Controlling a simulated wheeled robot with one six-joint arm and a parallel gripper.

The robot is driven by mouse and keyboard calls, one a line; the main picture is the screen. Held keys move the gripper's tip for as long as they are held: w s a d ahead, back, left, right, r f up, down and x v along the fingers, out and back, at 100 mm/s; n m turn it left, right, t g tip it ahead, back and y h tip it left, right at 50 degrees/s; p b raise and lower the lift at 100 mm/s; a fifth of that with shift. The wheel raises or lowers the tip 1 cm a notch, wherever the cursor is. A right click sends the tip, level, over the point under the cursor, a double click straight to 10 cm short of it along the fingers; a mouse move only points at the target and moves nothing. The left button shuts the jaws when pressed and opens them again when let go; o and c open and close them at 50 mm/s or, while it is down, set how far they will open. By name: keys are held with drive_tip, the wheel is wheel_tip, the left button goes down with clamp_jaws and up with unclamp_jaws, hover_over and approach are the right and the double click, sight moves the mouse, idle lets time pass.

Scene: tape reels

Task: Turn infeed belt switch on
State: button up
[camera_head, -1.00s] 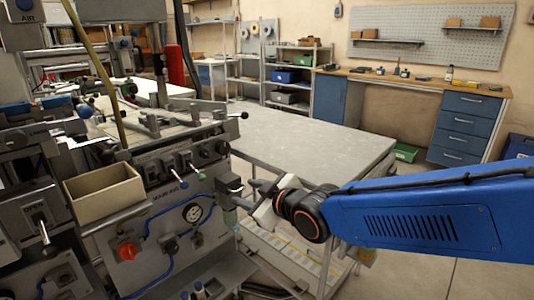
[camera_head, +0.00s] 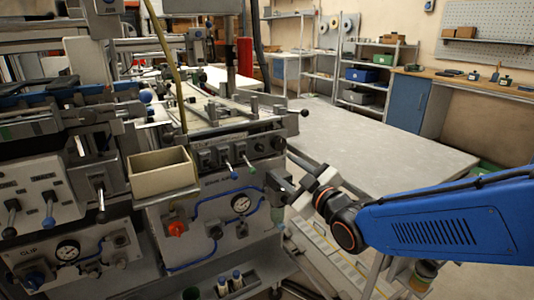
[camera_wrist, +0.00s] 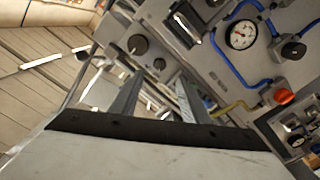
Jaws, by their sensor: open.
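I cannot read which is the infeed belt switch. My gripper (camera_head: 283,185) is at the panel's right end, its fingers pointing left. In the wrist view my gripper (camera_wrist: 158,95) is open and empty, with the machine's knobs and a gauge (camera_wrist: 241,34) beyond it, tilted.
A beige open bin (camera_head: 162,180) sticks out from the machine front. A red knob (camera_head: 176,228), blue hoses and a gauge (camera_head: 68,250) are on the lower panels. A grey-topped table (camera_head: 400,150) stands behind my arm. Shelves and a workbench line the back wall.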

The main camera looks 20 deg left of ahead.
sight(263, 151)
drive_tip(key=x, duration=1.1)
drive_tip(key=shift+w+a, duration=0.1)
drive_tip(key=shift+a, duration=0.1)
drive_tip(key=c, duration=1)
